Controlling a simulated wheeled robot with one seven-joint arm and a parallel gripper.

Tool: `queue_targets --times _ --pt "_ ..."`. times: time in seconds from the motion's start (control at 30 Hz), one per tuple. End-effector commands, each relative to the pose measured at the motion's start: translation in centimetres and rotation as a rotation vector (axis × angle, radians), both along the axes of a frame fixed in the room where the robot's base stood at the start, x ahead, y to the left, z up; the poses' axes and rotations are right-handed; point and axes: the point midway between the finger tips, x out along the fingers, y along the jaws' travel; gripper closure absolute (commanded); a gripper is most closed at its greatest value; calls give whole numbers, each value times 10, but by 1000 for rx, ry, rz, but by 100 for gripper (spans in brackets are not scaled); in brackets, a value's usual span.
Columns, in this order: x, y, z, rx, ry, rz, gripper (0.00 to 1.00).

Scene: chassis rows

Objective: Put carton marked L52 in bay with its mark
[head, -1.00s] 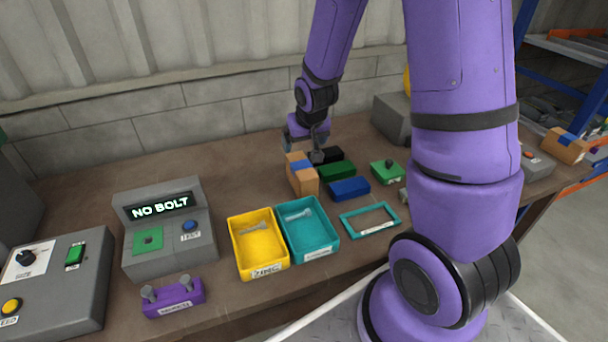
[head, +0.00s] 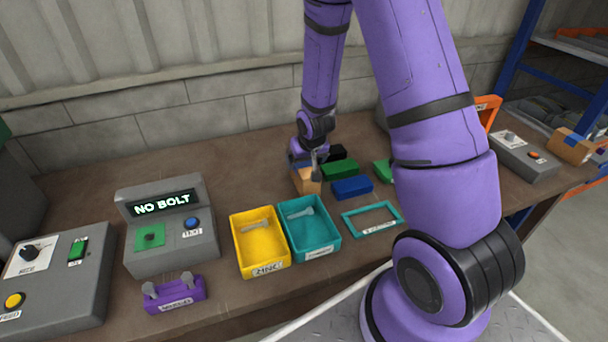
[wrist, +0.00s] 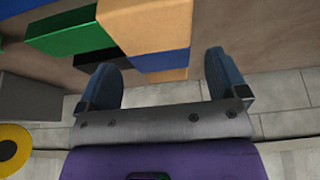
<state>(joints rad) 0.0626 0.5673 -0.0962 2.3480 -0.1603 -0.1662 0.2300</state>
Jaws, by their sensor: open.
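A brown carton with a blue band (head: 307,183) stands on the bench behind the teal tray. My gripper (head: 312,163) is above its back part and hides some of it. In the wrist view the carton (wrist: 150,28) reaches down between the two spread fingers of my gripper (wrist: 163,85), which is open. I cannot tell whether either finger touches it. A second brown carton with a blue band (head: 572,147) sits at the far right. I can read no L52 mark on either carton, and I can make out no marked bay.
Green (head: 340,170), blue (head: 352,188) and black blocks lie close right of the near carton. A yellow tray (head: 236,250), a teal tray (head: 287,236) and a teal frame (head: 346,221) are in front. A "NO BOLT" box (head: 135,245) stands left; a blue-framed rack (head: 515,65) is right.

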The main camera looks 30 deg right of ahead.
Motion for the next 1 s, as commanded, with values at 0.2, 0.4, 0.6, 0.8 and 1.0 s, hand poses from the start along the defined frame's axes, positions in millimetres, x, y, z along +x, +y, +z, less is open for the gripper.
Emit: queue_targets --times 0.2,0.4,0.6,0.8,1.0 --pt "5 0 -25 -1 3 1 8" --pt "12 -2 -43 -1 1 0 8" --pt "14 -2 -47 0 0 0 8" --pt "14 -2 -47 0 0 0 8" --pt "14 -2 -48 0 0 0 8"
